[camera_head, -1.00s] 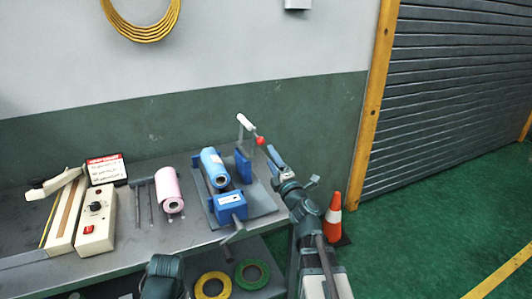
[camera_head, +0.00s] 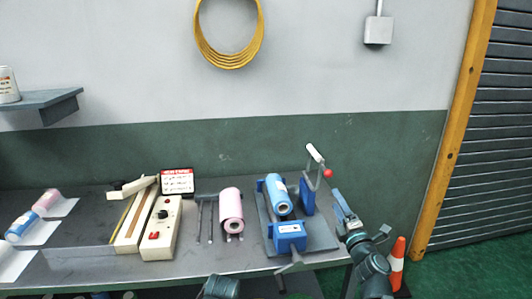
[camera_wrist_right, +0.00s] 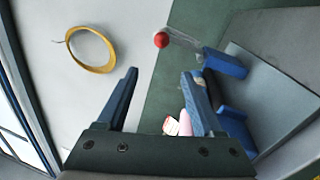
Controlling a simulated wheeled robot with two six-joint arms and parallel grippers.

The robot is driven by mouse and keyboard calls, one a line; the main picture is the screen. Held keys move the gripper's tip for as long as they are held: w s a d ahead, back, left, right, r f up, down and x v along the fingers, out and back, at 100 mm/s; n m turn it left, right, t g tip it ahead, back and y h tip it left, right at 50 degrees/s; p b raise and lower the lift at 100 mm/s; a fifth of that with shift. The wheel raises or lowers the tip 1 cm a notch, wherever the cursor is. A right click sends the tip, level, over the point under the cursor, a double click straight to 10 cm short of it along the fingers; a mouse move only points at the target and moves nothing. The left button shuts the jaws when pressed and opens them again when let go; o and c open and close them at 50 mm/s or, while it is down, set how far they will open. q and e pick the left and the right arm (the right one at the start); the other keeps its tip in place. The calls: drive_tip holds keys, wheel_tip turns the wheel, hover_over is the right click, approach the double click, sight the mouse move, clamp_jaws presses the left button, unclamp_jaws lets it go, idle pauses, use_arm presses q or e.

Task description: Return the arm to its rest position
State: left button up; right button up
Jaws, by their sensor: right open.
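My right gripper (camera_head: 338,199) is at the right end of the bench, close to the blue film stand's crank with a red knob (camera_head: 328,173). It is open, and nothing shows between its fingers (camera_wrist_right: 160,88) in the right wrist view. The right arm comes up from the bottom right, past the bench's right edge. The blue stand holds a blue film roll (camera_head: 278,194). The red knob also shows in the wrist view (camera_wrist_right: 161,40), beyond the fingers. My left gripper is not seen.
The grey bench (camera_head: 90,240) carries a pink roll (camera_head: 231,210), a cream sealer (camera_head: 161,228), a small sign (camera_head: 177,181) and several rolls at left. A wall shelf (camera_head: 45,105) is at upper left. An orange cone (camera_head: 397,262) stands on the floor right of the arm.

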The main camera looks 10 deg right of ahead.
drive_tip(key=s+a+f+n+g+y+p, duration=0.15)
drive_tip(key=a+n+g+y, duration=0.5)
drive_tip(key=a+n, duration=1.05)
drive_tip(key=s+a+f+n+g+y+p, duration=0.1)
drive_tip(key=s+a+f+n+g, duration=0.25)
drive_tip(key=a+n, duration=0.35)
drive_tip(key=s+a+f+n+g+y+p, duration=0.25)
drive_tip(key=a+f+n, duration=0.2)
drive_tip(key=n, duration=0.35)
drive_tip(key=s+a+f+n+g+h+p, duration=0.1)
drive_tip(key=s+a+f+n+g+h, duration=0.1)
drive_tip(key=s+f+n+g+h, duration=0.65)
drive_tip(key=s+d+n+h+p, duration=0.1)
drive_tip(key=s+d+n+h, duration=0.3)
drive_tip(key=n, duration=1)
drive_tip(key=s+d, duration=0.2)
drive_tip(key=s, duration=0.1)
drive_tip(key=shift+d+p, duration=0.2)
drive_tip(key=shift+p, duration=0.1)
